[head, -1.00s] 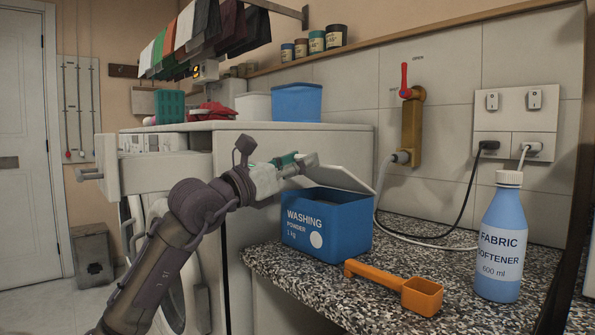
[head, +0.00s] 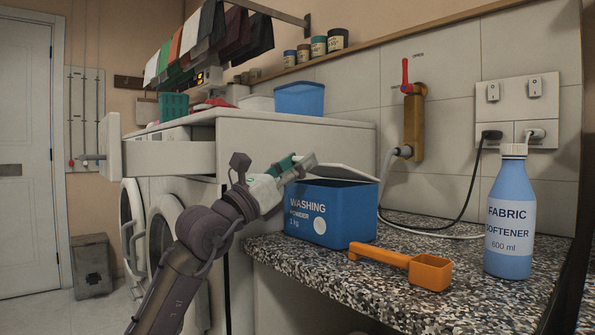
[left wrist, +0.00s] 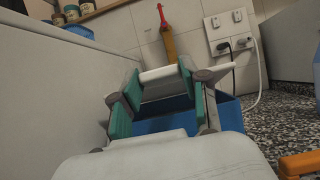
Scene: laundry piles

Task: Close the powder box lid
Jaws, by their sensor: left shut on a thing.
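The blue washing powder box (head: 330,213) stands on the speckled counter; it also shows in the left wrist view (left wrist: 228,113). Its white lid (head: 347,173) is partly open, tilted up a little toward the left, with a dark gap beneath. My left gripper (head: 303,166) is at the raised left edge of the lid and shut on it. In the left wrist view the white lid (left wrist: 160,74) sits between the green finger pads. The inside of the box is mostly hidden. My right gripper is not in view.
An orange scoop (head: 428,271) lies on the counter (head: 390,298) in front of the box. A blue fabric softener bottle (head: 510,215) stands to the right. A grey hose (head: 384,180) runs behind the box. A white washing machine with an open drawer (head: 170,157) is to the left.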

